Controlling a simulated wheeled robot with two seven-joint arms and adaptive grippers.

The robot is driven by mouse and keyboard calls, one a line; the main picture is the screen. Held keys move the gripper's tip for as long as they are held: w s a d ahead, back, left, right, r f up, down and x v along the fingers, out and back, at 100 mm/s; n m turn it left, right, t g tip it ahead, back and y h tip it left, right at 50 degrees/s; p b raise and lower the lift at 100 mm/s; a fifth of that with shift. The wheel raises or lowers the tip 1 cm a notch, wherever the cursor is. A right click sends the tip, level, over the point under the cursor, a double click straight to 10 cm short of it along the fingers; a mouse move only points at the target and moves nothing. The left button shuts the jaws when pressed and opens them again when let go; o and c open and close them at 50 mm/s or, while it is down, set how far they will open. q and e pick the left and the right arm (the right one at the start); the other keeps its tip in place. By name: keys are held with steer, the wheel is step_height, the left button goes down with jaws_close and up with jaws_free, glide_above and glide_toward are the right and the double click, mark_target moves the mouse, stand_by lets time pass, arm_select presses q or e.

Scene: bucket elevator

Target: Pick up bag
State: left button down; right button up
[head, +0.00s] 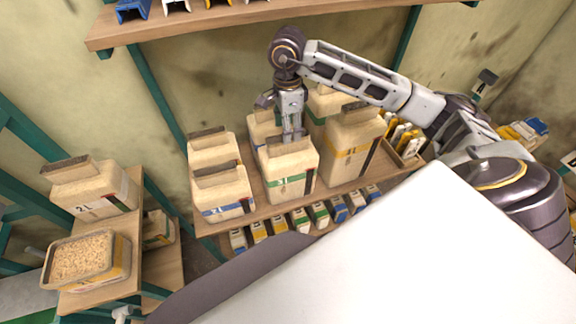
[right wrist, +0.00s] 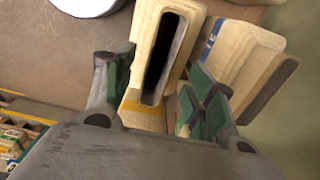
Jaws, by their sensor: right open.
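Several beige bags with folded tops stand on the middle wooden shelf in the head view. My right gripper (head: 291,132) points down at the top of a green-striped bag (head: 286,186) at the front. In the right wrist view the open right gripper (right wrist: 158,88) has its green-padded fingers either side of a bag top with a dark slot (right wrist: 160,58). I cannot tell whether the fingers touch it. A blue-striped bag (head: 222,205) stands to the left and a yellow-striped bag (head: 350,158) to the right. My left gripper is not in view.
A shelf (head: 240,16) with small blocks hangs above. Several small coloured boxes (head: 319,213) line the level below. A left-hand rack holds another bag (head: 95,192) and an open grain-filled container (head: 84,262). Neighbouring bags leave little room around the right gripper.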

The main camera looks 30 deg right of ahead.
mark_target(288, 167)
steer(key=shift+f, duration=0.3)
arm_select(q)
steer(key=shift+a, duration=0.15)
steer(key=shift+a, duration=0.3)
arm_select(e)
steer(key=shift+f, duration=0.1)
steer(key=shift+f, duration=0.5)
steer(key=shift+s+f+p, duration=0.1)
steer(key=shift+f+p, duration=0.35)
steer(key=shift+f, duration=1.05)
steer(key=shift+d+f, duration=0.1)
steer(key=shift+f, duration=0.4)
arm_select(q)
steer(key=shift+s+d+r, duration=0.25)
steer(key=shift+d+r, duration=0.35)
